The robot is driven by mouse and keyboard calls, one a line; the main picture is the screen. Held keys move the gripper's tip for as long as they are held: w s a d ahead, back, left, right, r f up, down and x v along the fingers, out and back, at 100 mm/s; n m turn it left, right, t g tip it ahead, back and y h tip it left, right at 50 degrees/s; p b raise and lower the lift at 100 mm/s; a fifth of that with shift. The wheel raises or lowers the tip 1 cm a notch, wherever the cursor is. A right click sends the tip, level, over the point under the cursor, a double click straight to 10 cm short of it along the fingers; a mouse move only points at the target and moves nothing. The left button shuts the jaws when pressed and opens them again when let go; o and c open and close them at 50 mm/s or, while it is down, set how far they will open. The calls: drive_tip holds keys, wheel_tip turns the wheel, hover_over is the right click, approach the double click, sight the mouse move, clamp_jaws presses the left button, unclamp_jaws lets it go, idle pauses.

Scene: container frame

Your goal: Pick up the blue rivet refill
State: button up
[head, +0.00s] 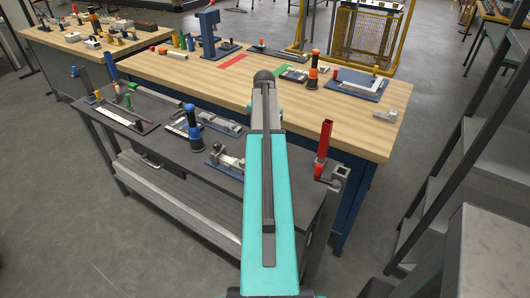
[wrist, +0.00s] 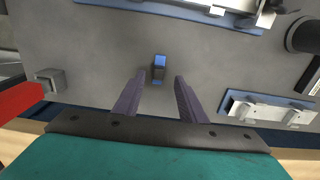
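A small upright-looking blocky piece with a blue top and dark front, which I take for the blue rivet refill (wrist: 159,62), rests on the grey bench top in the wrist view. My gripper (wrist: 160,78) is open, with two dark fingers on either side of the line toward the piece. The piece shows between and just beyond the fingertips, with nothing held. I cannot tell whether the fingers are at its height. In the head view my arm covers the middle of the bench, and neither the refill nor the fingers can be made out.
In the wrist view a blue-based metal fixture (wrist: 268,110) lies right, and another (wrist: 190,10) lies along the top. A dark cylinder (wrist: 303,35) is at upper right. A red handle (wrist: 20,98) and metal block (wrist: 50,82) are at left. Bench surface around the piece is clear.

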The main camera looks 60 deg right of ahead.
drive_tip(key=shift+s+d+f+p, duration=0.1)
drive_tip(key=shift+f+p, duration=0.8)
drive_tip(key=shift+f, duration=1.45)
clamp_jaws()
